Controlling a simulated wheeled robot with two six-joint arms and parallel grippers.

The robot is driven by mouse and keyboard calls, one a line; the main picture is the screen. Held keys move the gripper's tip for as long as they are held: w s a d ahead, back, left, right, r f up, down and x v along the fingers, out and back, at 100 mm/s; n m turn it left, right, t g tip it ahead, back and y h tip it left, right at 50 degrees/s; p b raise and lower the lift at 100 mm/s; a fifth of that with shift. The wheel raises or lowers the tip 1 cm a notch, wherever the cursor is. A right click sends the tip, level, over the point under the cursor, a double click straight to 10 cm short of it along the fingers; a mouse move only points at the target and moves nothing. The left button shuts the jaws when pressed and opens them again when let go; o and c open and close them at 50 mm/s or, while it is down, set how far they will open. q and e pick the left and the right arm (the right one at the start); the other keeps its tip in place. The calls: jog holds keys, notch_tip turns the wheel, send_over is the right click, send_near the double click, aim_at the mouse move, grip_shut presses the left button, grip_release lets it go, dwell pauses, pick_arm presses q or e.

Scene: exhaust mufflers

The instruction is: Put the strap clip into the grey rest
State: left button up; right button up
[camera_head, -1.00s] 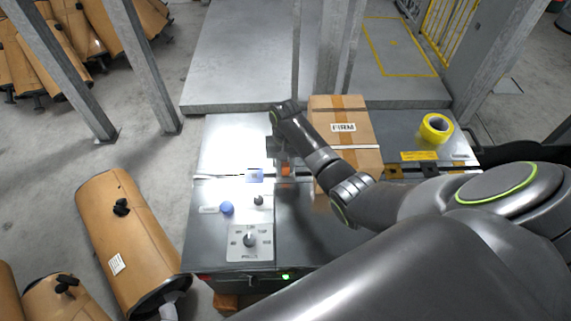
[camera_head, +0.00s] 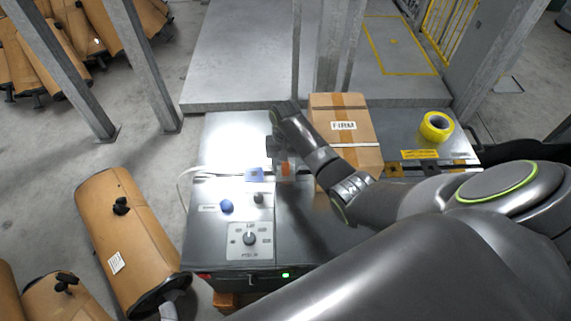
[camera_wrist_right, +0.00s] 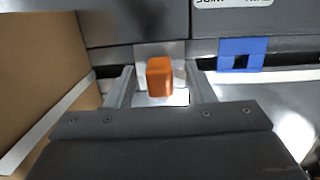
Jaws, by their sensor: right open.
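An orange block (camera_wrist_right: 159,76), which looks like the strap clip, stands between the fingers of my right gripper (camera_wrist_right: 162,88). The fingers are spread, with a gap on both sides of it. A grey square plate (camera_wrist_right: 150,51), which may be the grey rest, shows right behind the block; I cannot tell whether the block is seated in it. In the head view, the orange block (camera_head: 285,169) shows below my right gripper (camera_head: 283,163), over the bench top. My left gripper is not in view.
A blue plate with a dark notch (camera_wrist_right: 241,54) lies right of the block in the wrist view. A cardboard box (camera_head: 344,135) and a yellow tape roll (camera_head: 436,127) stand to the right on the bench. A knob panel (camera_head: 249,240) is in front. A white strap (camera_head: 183,178) bows out at the left edge.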

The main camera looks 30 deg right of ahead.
notch_tip(320, 180, up, 17)
jog(key=w+p, duration=0.2)
jog(key=p, duration=0.3)
jog(key=shift+d+r, duration=0.15)
jog(key=shift+d, duration=0.3)
